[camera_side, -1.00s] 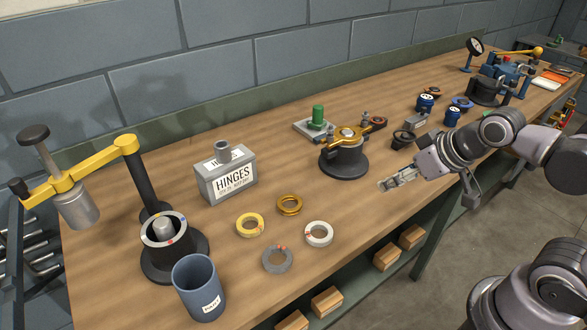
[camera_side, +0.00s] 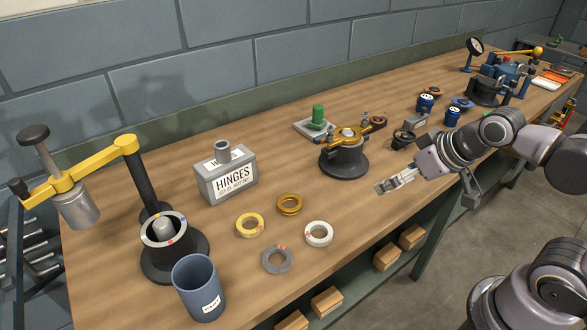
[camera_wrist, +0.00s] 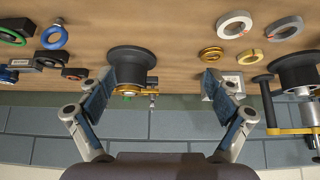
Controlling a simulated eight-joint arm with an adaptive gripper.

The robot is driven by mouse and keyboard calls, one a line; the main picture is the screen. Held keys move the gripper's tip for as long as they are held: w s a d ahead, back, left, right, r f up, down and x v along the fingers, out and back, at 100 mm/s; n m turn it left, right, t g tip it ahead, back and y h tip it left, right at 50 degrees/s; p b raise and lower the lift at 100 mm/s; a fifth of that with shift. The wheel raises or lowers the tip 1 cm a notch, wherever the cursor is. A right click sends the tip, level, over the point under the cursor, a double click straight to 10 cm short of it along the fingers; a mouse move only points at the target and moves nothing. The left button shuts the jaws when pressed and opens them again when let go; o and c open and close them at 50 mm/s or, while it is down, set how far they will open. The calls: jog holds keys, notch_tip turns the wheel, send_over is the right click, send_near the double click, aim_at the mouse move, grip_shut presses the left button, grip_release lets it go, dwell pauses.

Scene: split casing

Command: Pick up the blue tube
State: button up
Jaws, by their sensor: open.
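No part is clearly marked as the blue tube. Two short dark-blue cylinders with white markings, one farther back (camera_side: 426,103) and one nearer (camera_side: 452,117), stand on the bench at the right in the side view. A larger grey-blue open-topped cup (camera_side: 199,288) with a label stands at the front left. My gripper (camera_side: 385,187) is over the bench's front edge, between the cup and the small cylinders and nearer the cylinders. In the wrist view my gripper (camera_wrist: 165,105) has its fingers wide apart with nothing held.
A black fixture with a gold top (camera_side: 344,155) stands just left of my gripper. Several loose rings, including a white ring (camera_side: 319,234), lie mid-bench by the HINGES box (camera_side: 227,176). A yellow-armed press (camera_side: 148,170) stands at the left. A blue ring (camera_wrist: 54,37) shows in the wrist view.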

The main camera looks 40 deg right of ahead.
jog(key=w+a+r+n+g+y, duration=0.1)
jog(key=w+a+r+n+g, duration=0.1)
jog(key=w+a+r+n, duration=0.45)
jog(key=n+g+h, duration=0.1)
jog(key=n+g, duration=0.4)
jog(key=n, duration=0.8)
send_over(201, 290)
jog(key=w, duration=0.4)
notch_tip(201, 290, down, 5)
jog(key=f, duration=1)
jog(key=shift+s+d+f, duration=0.1)
jog(key=shift+s+f, duration=0.05)
jog(key=shift+s, duration=0.1)
jog(key=c, duration=1.3)
